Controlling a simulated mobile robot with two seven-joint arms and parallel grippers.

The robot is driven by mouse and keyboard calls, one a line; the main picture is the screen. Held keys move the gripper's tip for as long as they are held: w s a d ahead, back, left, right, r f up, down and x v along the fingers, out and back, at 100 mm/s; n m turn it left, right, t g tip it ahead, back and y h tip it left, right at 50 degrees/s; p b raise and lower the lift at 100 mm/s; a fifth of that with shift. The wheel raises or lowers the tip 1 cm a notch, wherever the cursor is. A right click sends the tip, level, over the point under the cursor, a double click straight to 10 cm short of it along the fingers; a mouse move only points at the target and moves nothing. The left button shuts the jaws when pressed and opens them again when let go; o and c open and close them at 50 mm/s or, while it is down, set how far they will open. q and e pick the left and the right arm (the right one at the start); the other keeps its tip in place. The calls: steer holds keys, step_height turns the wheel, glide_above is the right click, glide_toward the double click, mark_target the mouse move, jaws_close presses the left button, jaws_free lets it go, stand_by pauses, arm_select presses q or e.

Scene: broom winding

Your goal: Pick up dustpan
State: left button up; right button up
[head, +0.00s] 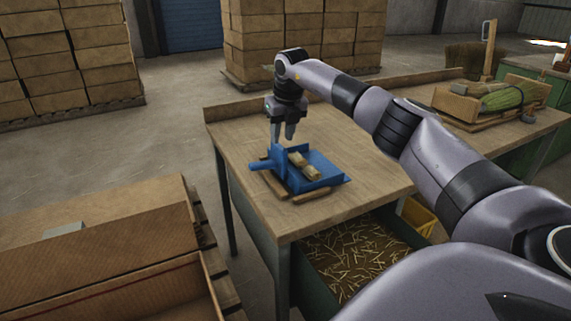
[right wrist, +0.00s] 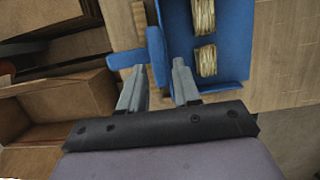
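The blue dustpan (head: 318,176) lies on the near left part of the wooden workbench, its handle (head: 262,165) pointing left. It holds tan bundles (head: 304,166), and wooden strips (head: 292,191) show beneath or beside it. My right gripper (head: 283,138) hangs just above the dustpan's handle end, pointing down. In the right wrist view my right gripper (right wrist: 160,80) has its fingers apart, with the blue handle (right wrist: 130,57) and pan (right wrist: 222,40) just beyond them. I see nothing held between the fingers. My left gripper is out of view.
The workbench (head: 235,135) has a raised back edge. An open drawer (head: 350,255) of straw is below the front edge. A cardboard box (head: 110,250) stands at left.

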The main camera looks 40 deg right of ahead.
mark_target(280, 146)
steer(key=x, duration=0.5)
steer(key=shift+a+f, duration=0.15)
steer(key=shift+f, duration=0.3)
jaws_close()
